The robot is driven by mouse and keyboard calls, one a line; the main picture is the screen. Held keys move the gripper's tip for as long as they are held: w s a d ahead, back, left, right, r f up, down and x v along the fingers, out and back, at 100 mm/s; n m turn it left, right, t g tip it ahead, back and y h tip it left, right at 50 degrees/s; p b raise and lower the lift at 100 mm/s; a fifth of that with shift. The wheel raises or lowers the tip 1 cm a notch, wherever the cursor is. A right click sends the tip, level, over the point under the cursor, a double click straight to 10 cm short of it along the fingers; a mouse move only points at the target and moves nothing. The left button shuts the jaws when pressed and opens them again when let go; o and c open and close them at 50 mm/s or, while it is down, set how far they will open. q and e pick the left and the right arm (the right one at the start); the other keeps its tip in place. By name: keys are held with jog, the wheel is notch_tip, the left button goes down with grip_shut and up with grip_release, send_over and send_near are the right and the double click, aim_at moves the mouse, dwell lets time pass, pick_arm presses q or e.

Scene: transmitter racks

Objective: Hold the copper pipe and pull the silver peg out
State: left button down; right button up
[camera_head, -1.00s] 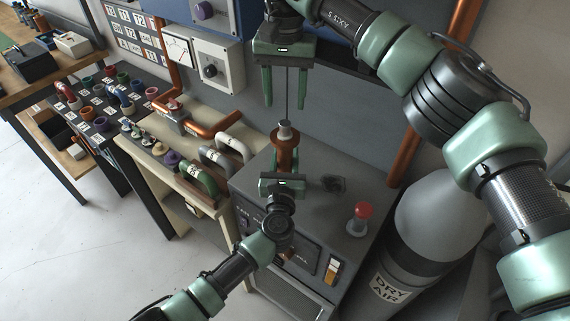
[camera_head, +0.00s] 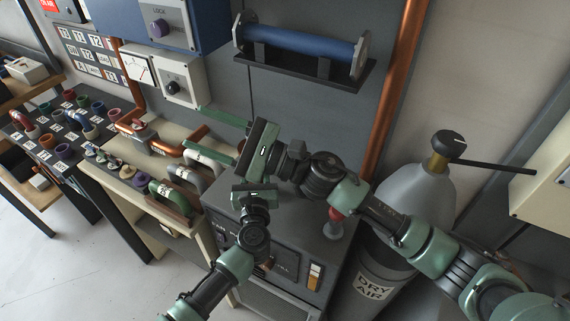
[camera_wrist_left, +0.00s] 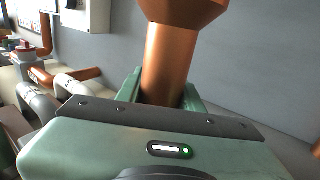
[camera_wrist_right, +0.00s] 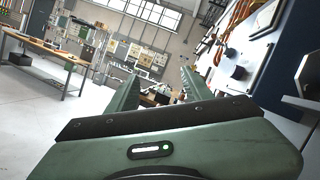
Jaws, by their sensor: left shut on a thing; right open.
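The copper pipe (camera_wrist_left: 168,60) stands between the fingers of my left gripper (camera_wrist_left: 162,92) in the left wrist view, with a wider collar at the top edge. My left gripper is shut on it; in the head view its palm (camera_head: 254,196) shows over the grey cabinet. My right gripper (camera_head: 192,126) is open, its fingers pointing left in the head view, just above and beyond the left one. It hides the pipe there. Nothing shows between its fingers in the right wrist view (camera_wrist_right: 157,88) except the distant room. The silver peg is not visible in any current view.
The grey cabinet (camera_head: 300,225) has a red knob (camera_head: 335,214) on top. A dry air cylinder (camera_head: 412,190) with a black lever stands to its right. A blue bar (camera_head: 300,42) rests on a wall shelf. Curved handles and colored cups fill benches at left.

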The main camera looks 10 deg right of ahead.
pick_arm(q)
jog(key=shift+r, duration=0.1)
pick_arm(e)
jog(key=s+d+f+m+t+h, duration=0.1)
jog(key=d+f+m+t+h, duration=0.35)
jog(key=d+m, duration=0.3)
jog(key=s+d+f+m+t+h, duration=0.1)
jog(key=d+f+m+t+h, duration=0.25)
jog(key=d+m+h, duration=0.35)
jog(key=shift+m+g+y, duration=0.4)
jog(key=shift+m+y, duration=0.25)
jog(key=shift+y, duration=0.1)
jog(key=x, duration=0.8)
jog(key=f+x, duration=0.1)
jog(key=x, duration=0.3)
grip_shut()
jog(key=shift+r, duration=0.15)
